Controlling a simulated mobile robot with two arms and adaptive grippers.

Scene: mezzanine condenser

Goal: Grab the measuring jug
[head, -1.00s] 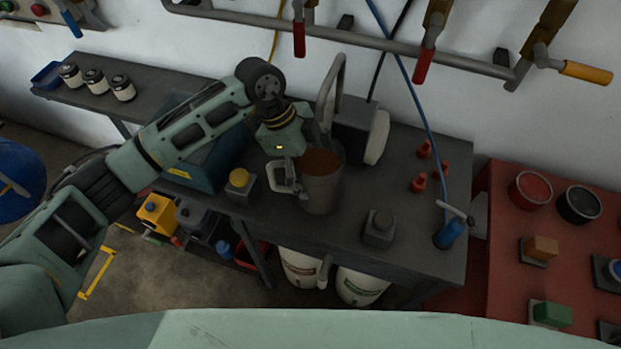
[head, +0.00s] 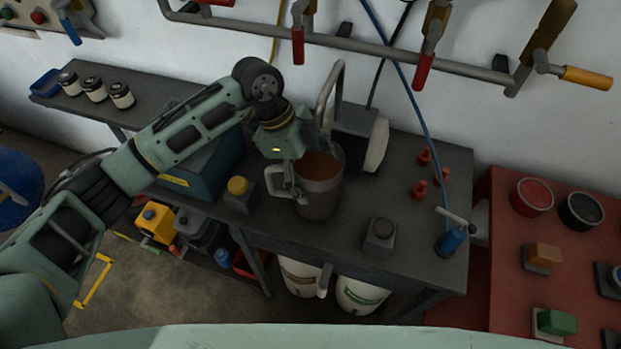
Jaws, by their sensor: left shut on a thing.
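The measuring jug (head: 319,195) is a grey, translucent-looking cup with brown contents, upright at the middle of the dark workbench (head: 345,235). Its handle is on its left side. My left gripper (head: 287,182) comes from above and left and is shut on the jug at that handle side. The fingertips partly cover the handle. I cannot tell whether the jug's base touches the bench. My right gripper is not in view.
Behind is a machine with a curved pipe (head: 352,132). Red cones (head: 419,188) and a blue spray bottle (head: 453,238) stand at the right.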

